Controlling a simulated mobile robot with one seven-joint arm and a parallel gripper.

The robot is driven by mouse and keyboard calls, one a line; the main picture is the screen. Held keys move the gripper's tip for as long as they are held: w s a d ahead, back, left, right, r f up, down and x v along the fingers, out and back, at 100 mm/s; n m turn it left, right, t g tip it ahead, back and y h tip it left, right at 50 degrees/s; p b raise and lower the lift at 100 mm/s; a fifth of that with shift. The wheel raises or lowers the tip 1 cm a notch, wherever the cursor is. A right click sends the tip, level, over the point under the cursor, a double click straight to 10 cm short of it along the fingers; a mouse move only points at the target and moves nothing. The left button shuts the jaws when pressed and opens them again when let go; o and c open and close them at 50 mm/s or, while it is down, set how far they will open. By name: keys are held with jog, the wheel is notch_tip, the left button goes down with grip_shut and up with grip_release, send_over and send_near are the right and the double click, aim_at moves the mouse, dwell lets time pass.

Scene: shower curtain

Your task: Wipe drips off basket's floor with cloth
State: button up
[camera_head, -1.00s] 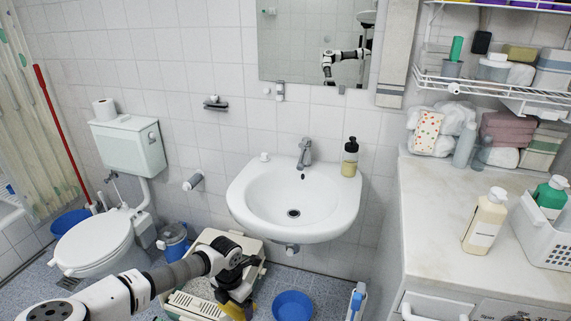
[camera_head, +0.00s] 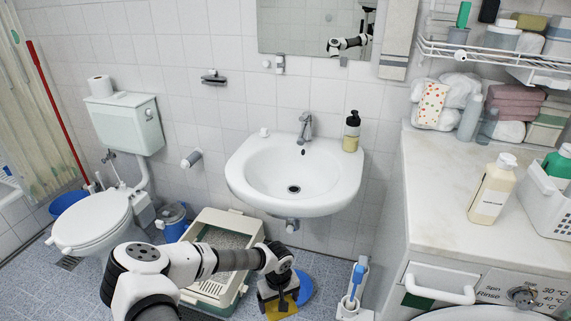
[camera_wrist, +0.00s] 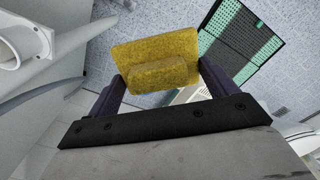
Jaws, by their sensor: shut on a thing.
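A yellow cloth (camera_wrist: 155,48), folded into a thick pad, is clamped between the two fingers of my gripper (camera_wrist: 162,78) in the wrist view. In the head view my gripper (camera_head: 279,287) hangs low at the bottom centre, with the yellow cloth (camera_head: 282,307) below it, near the floor. The white basket (camera_head: 548,218) stands on the counter at the right edge, cut off by the frame. A green-topped bottle (camera_head: 560,160) is in or behind it. The basket's floor and any drips on it are hidden. My gripper is well left of and below the basket.
A wire shelf (camera_head: 490,58) hangs above. The sink (camera_head: 295,185), litter box (camera_head: 220,225), blue basin (camera_head: 305,287) and brush holder (camera_head: 354,290) surround my gripper. The counter's front left is clear.

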jog(key=d+f+m, duration=0.1)
jog(key=m, duration=0.1)
jog(key=f+m, duration=0.1)
jog(key=m, duration=0.1)
jog(key=shift+s+d, duration=0.15)
jog(key=shift+d, duration=0.25)
jog(key=shift+s+f+b, duration=0.15)
jog(key=shift+f+b, duration=0.1)
jog(key=shift+b, duration=0.05)
jog(key=s+f, duration=0.4)
jog(key=shift+m, duration=0.3)
jog(key=w+r, duration=0.4)
jog(key=shift+w+d+r, duration=0.1)
jog(key=shift+w+r, duration=0.05)
jog(key=s, duration=0.4)
jog(key=shift+d, duration=0.15)
